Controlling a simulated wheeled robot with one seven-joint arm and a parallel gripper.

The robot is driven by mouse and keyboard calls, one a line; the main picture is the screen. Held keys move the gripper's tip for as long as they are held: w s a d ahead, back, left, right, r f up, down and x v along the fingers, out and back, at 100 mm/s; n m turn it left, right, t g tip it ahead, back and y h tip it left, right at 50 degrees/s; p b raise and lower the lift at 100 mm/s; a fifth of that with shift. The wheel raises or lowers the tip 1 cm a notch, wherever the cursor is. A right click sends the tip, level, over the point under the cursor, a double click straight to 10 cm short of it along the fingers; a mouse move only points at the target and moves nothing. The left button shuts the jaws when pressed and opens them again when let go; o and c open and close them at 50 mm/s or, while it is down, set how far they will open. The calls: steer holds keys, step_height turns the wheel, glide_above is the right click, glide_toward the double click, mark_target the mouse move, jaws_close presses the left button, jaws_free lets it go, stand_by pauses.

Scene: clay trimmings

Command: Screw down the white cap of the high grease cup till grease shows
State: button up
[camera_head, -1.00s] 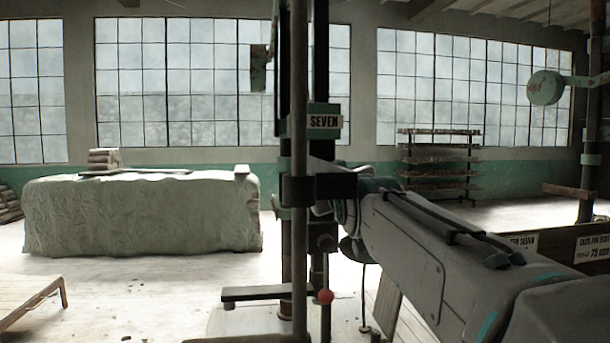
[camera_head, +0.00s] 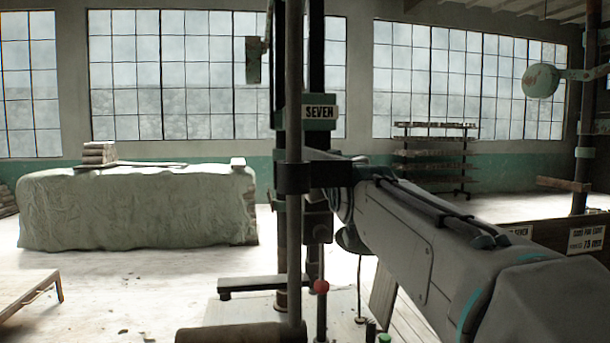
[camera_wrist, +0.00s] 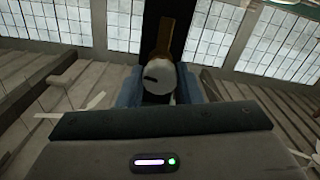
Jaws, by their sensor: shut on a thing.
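In the wrist view the white cap (camera_wrist: 158,74) sits between the blue fingers of my gripper (camera_wrist: 161,90). It is round and pale, with a short dark mark on its face. My gripper is shut on it. A brown, brass-like part (camera_wrist: 166,38) rises just beyond the cap against a dark upright. The cap's lower edge is hidden, and the picture is too small to tell whether grease shows. In the head view my arm reaches to the dark machine column (camera_head: 293,120), and the column hides my gripper and the cap.
A red-knobbed lever (camera_head: 321,287) stands low in front. A covered block (camera_head: 140,210) lies at left, with open floor before it. A rack (camera_head: 434,155) stands behind. A dark board with labels (camera_head: 560,238) is at right.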

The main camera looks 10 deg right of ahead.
steer(key=m+b, duration=0.1)
steer(key=m, duration=1.6)
steer(key=shift+a+m+b, duration=0.1)
steer(key=shift+m+b, duration=0.3)
steer(key=shift+m, duration=0.3)
steer(key=o, duration=1)
